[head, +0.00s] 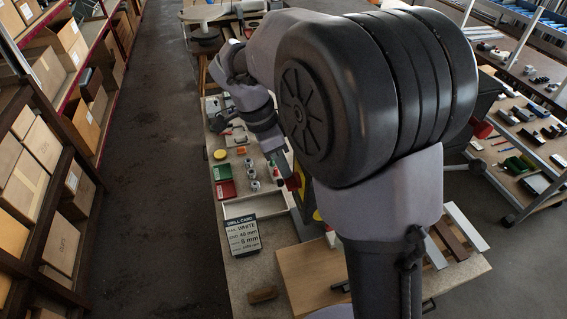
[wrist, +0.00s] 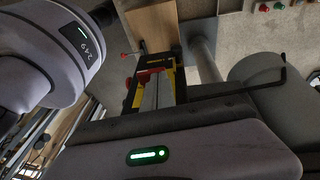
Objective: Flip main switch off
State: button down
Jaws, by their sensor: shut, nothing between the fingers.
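I cannot make out the main switch for certain. A red part (head: 293,182) shows beside my arm in the head view, with yellow just below it. In the wrist view a black and yellow fixture (wrist: 166,88) with a red part (wrist: 148,77) stands over the bench, but I cannot tell if the red part is the switch. My gripper (head: 277,160) is at the end of the arm over the bench, near the red part and mostly hidden. It is shut and empty. Whether it touches anything cannot be seen.
A wooden board (head: 305,275) lies at the near end. Box shelves (head: 45,150) stand left, across a clear aisle. A cart (head: 535,180) stands right.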

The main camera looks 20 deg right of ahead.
jog(key=shift+w+f, duration=0.1)
jog(key=shift+w, duration=0.1)
jog(key=shift+f, duration=0.1)
jog(key=shift+w+f+b, duration=0.45)
jog(key=shift+w+b, duration=0.05)
jog(key=shift+b, duration=0.3)
jog(key=shift+w+f, duration=0.15)
jog(key=shift+w, duration=0.05)
jog(key=shift+s+b, duration=0.1)
jog(key=shift+b, duration=0.2)
jog(key=shift+s+r, duration=0.2)
jog(key=shift+s, duration=0.35)
jog(key=p+v, duration=0.3)
jog(key=v, duration=1.4)
jog(key=shift+w+r, duration=0.25)
